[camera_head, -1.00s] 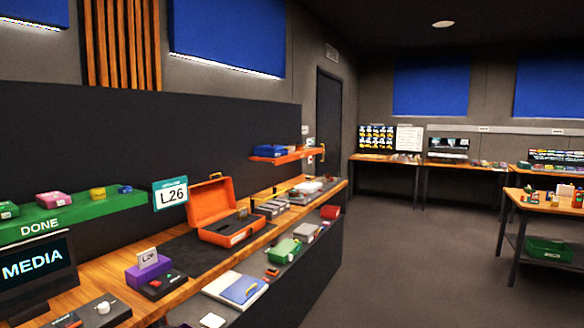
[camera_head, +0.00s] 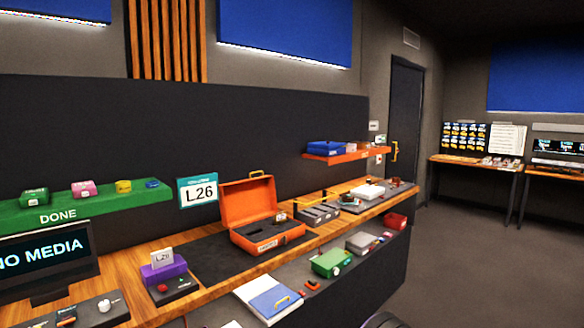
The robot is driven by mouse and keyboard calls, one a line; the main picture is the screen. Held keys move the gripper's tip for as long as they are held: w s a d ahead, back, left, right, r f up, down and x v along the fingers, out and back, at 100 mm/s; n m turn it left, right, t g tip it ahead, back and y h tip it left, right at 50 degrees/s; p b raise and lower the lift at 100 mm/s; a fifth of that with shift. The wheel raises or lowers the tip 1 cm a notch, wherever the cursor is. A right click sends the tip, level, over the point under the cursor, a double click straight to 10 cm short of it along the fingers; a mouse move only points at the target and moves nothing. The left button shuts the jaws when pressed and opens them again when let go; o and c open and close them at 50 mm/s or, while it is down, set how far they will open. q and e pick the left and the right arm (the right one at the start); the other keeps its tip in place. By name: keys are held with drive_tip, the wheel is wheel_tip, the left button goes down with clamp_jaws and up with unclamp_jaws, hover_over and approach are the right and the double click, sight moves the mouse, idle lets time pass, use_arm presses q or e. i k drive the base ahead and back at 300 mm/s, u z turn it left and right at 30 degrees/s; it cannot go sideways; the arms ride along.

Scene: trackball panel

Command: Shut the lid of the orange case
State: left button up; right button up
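The orange case (camera_head: 266,240) stands on a dark mat on the wooden bench. Its lid (camera_head: 248,201) is open and tilted up at the back, with a handle on its top edge. The inside of the case shows a dark insert with a small item at its right side. A white label is on the front face. Neither of my grippers is in view. A dark rounded shape at the bottom edge may be part of my own body.
A sign reading L26 (camera_head: 197,190) stands behind the case at left. Grey slotted blocks (camera_head: 318,214) sit close on its right. A purple block (camera_head: 163,272) is at left. A lower ledge in front holds a blue folder (camera_head: 270,298) and a green box (camera_head: 331,263).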

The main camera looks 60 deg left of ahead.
sight(242, 202)
drive_tip(key=u, duration=0.05)
drive_tip(key=i, duration=0.9)
drive_tip(key=u, duration=1.1)
drive_tip(key=i, duration=0.75)
drive_tip(key=u, duration=0.8)
